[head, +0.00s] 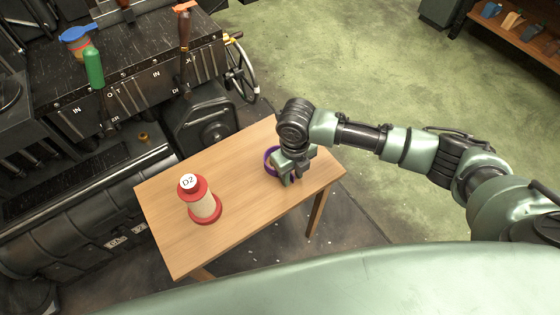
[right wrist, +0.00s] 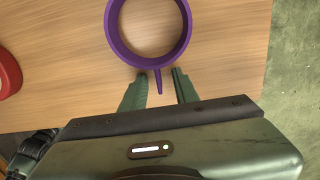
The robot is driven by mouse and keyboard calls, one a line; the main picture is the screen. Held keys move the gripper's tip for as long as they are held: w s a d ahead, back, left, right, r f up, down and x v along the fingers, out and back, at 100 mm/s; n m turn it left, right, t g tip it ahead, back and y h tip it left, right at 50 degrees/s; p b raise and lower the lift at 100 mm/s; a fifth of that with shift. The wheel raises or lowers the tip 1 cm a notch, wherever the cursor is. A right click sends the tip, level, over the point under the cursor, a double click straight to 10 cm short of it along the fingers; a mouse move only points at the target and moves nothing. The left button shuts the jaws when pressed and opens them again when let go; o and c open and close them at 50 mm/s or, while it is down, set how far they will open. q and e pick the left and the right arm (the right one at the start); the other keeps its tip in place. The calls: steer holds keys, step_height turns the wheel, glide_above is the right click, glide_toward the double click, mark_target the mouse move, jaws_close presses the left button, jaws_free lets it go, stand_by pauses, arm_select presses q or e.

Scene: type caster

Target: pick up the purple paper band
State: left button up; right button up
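The purple paper band (head: 267,160) is a ring lying on the wooden table, partly hidden behind my right gripper (head: 288,180) in the head view. In the right wrist view the purple paper band (right wrist: 111,38) shows as a ring with a short narrow tab pointing toward my gripper. My right gripper (right wrist: 158,72) is open. Its two green fingers stand apart on either side of the tab, with gaps visible on both sides. My left gripper is not in view.
The wooden table (head: 165,215) also bears a red and cream spool marked D2 (head: 205,205). Its red edge shows at the left in the right wrist view (right wrist: 8,72). A dark machine (head: 120,90) with a handwheel (head: 240,72) stands behind the table. The table's middle is clear.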

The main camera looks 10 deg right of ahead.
jaws_close()
steer(key=shift+r, duration=0.15)
